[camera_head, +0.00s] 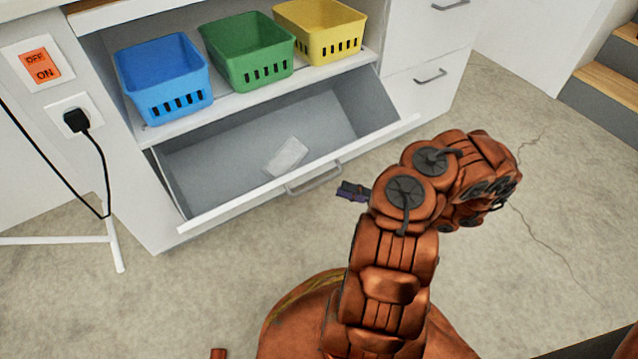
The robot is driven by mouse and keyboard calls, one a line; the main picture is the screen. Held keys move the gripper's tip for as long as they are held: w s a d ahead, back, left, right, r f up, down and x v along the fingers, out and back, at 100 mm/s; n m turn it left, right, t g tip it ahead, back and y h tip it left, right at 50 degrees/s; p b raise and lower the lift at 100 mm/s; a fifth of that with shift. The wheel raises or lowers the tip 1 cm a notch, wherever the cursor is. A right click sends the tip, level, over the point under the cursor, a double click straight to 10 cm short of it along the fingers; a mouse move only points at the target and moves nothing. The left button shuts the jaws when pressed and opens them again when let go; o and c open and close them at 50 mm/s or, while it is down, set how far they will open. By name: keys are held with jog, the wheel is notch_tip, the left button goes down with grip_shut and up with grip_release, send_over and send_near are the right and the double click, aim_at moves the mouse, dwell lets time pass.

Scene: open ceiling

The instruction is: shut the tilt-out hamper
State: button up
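The tilt-out hamper (190,227) is open at the bottom of the white cabinet, its front leaning out toward me. A grey bar handle (314,180) sits on the front near its top edge. A pale crumpled item (287,157) lies inside the hamper. My gripper (346,191) shows as a small dark tip at the left of my copper arm, just right of the handle and seemingly apart from it. The rest of the gripper is hidden behind the arm, and its fingers are too small to read.
Blue (165,80), green (247,52) and yellow (320,30) baskets stand on the shelf above the hamper. Closed drawers (425,85) are to the right. A black cord (100,160) and white stand (112,240) are at left. Concrete floor (560,200) is clear at right.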

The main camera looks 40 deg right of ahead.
aim_at(321, 181)
jog(key=shift+b+x, duration=1.45)
jog(key=shift+x, duration=2.45)
grip_shut()
